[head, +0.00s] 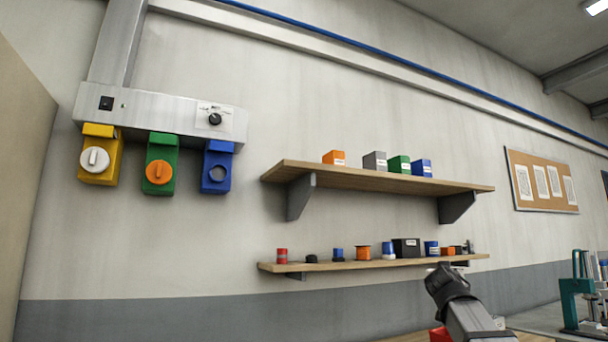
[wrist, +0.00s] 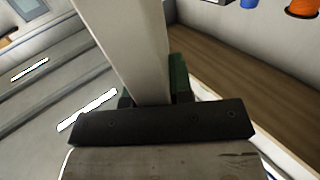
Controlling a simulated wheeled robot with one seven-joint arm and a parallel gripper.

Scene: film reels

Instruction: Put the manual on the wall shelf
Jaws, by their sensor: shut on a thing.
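In the wrist view my gripper (wrist: 153,98) is shut on a long, flat-sided pale grey-beige thing, which I take to be the manual (wrist: 130,42). It extends away from the dark palm and past the top edge of the picture. Its cover and far end are not visible. In the head view two wooden wall shelves hang one above the other: an upper shelf (head: 380,180) and a lower shelf (head: 340,266). My arm shows at the lower right, in front of the lower shelf's right end. I cannot make out the manual in the head view.
The upper shelf holds orange, grey, green and blue boxes (head: 421,168) mid-length, with bare board at both ends. The lower shelf is crowded with several small items, including a black box (head: 406,248). A switch panel (head: 160,115) hangs left; a teal machine (head: 577,290) stands right.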

